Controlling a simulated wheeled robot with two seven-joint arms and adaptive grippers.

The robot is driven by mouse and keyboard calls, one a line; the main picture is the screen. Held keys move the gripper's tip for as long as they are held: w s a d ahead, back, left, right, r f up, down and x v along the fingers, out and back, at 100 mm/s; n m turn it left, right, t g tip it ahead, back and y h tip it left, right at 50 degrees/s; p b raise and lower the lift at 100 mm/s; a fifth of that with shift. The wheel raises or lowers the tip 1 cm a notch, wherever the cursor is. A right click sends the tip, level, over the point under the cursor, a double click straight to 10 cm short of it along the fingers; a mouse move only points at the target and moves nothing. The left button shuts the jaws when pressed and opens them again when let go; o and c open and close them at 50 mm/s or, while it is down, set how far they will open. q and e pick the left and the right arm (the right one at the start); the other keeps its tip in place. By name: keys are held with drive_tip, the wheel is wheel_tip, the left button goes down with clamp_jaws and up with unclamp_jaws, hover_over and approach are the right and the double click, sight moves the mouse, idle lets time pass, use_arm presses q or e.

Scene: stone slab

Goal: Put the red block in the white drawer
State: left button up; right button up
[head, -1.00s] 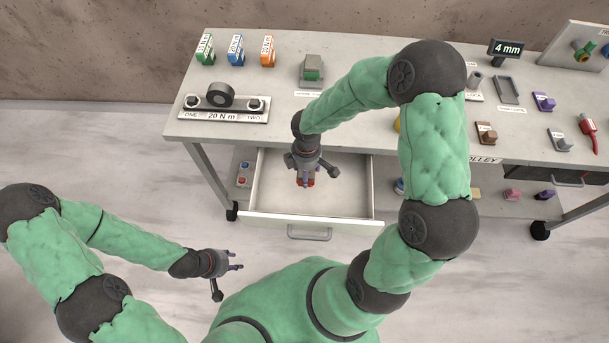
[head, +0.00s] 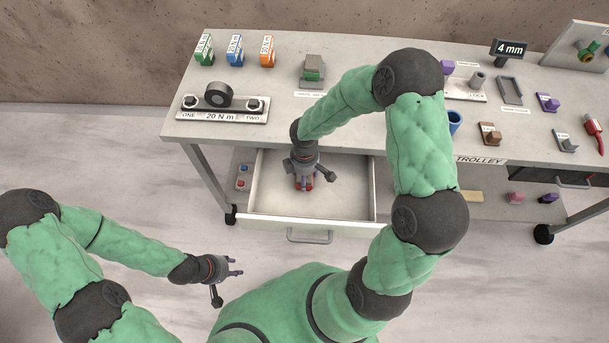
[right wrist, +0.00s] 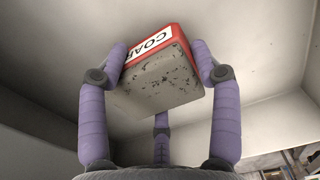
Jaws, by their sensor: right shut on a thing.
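The white drawer (head: 345,200) is pulled out from under the trolley's left side. My right gripper (head: 304,184) is inside the drawer's outline in the head view, pointing down. It is shut on the red block (right wrist: 176,38), which has a white label reading "COA…" and a worn grey face. In the right wrist view, the purple fingers (right wrist: 160,85) press the block from both sides, with the pale drawer interior around it. Whether the block touches the drawer floor cannot be told. My left gripper (head: 236,267) is empty, left of the drawer over the floor, its fingers apart.
The drawer's front wall and handle (head: 310,236) face me. A lower shelf holds small items, including a pink block (head: 516,198).

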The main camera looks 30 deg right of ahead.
drive_tip(key=o, duration=1.4)
drive_tip(key=shift+r, duration=0.1)
drive_tip(key=shift+r+p, duration=0.35)
wheel_tip(320, 180, up, 11)
drive_tip(key=p, duration=0.4)
drive_tip(key=shift+r, duration=0.2)
